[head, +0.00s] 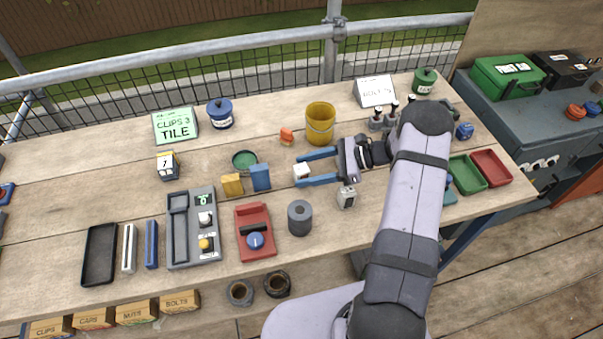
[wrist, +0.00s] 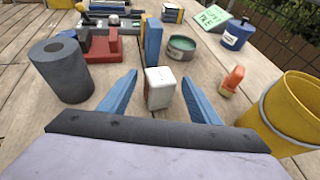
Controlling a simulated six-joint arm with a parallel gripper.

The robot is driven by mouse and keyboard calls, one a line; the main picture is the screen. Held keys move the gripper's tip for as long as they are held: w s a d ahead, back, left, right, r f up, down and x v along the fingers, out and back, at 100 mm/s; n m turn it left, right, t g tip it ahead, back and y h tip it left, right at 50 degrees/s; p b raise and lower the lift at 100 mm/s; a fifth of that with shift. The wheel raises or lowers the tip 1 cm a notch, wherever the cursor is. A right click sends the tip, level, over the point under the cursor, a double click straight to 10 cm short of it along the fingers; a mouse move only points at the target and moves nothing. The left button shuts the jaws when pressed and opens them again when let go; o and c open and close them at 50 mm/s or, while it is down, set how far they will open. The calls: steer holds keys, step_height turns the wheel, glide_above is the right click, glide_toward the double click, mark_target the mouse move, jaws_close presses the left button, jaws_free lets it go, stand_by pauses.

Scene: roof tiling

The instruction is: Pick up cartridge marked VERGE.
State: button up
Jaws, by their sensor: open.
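A small white block (head: 301,171) stands on the bench between the blue fingers of my gripper (head: 299,170). My gripper (wrist: 160,77) is open, with a finger on each side of the block and a visible gap to each. I cannot read VERGE on any block. Other blocks are a yellow one (head: 232,185) and a blue one (head: 261,177) to the left, and a grey-white one (head: 347,197) near my wrist.
A grey cylinder (head: 300,217), a red device (head: 255,231) and a green-topped tin (head: 244,160) stand around my gripper. A yellow bucket (head: 320,123) and an orange item (head: 287,135) are behind it.

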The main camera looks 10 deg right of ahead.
mark_target(294, 172)
steer(key=shift+r+p+x, duration=0.2)
steer(key=shift+p+x, duration=0.5)
steer(key=shift+x, duration=0.45)
steer(key=shift+r+p+x, duration=0.2)
steer(key=shift+p+x, duration=0.5)
steer(key=shift+x, duration=0.45)
steer(key=shift+w+a+f, duration=0.15)
steer(key=shift+a+f, duration=0.15)
steer(key=shift+a, duration=0.15)
steer(key=c, duration=1)
